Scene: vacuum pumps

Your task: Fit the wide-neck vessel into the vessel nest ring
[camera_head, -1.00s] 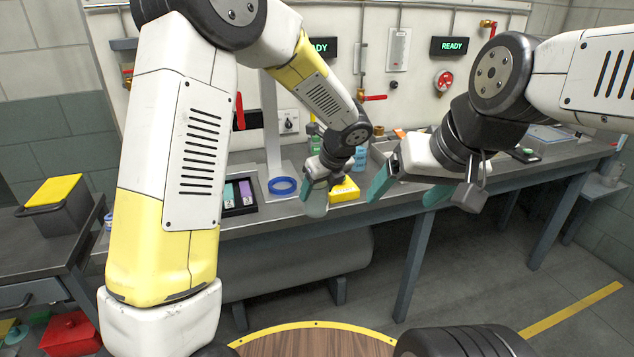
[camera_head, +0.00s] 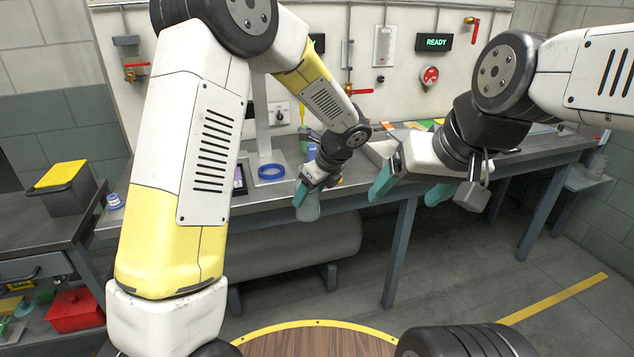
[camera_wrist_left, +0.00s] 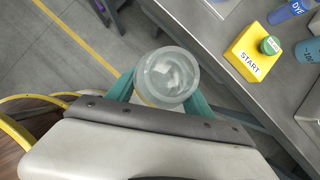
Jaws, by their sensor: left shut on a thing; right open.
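The wide-neck vessel (camera_wrist_left: 166,76) is clear and round, seen from above through its open mouth in the left wrist view. My left gripper (camera_head: 308,194) is shut on it, one teal finger on each side. In the head view the vessel (camera_head: 309,208) hangs below the gripper, at the front edge of the bench and apart from it. A blue ring (camera_head: 271,171), seemingly the vessel nest ring, sits on a stand base on the bench, left of and beyond the vessel. My right gripper (camera_head: 410,188) is open and empty, in front of the bench to the right.
The grey bench (camera_head: 400,183) runs along the wall. A yellow START box (camera_wrist_left: 253,52) with a green button and a blue DYE bottle (camera_wrist_left: 288,11) stand on it near the vessel. A side table (camera_head: 40,232) at left holds a yellow-topped box (camera_head: 65,190).

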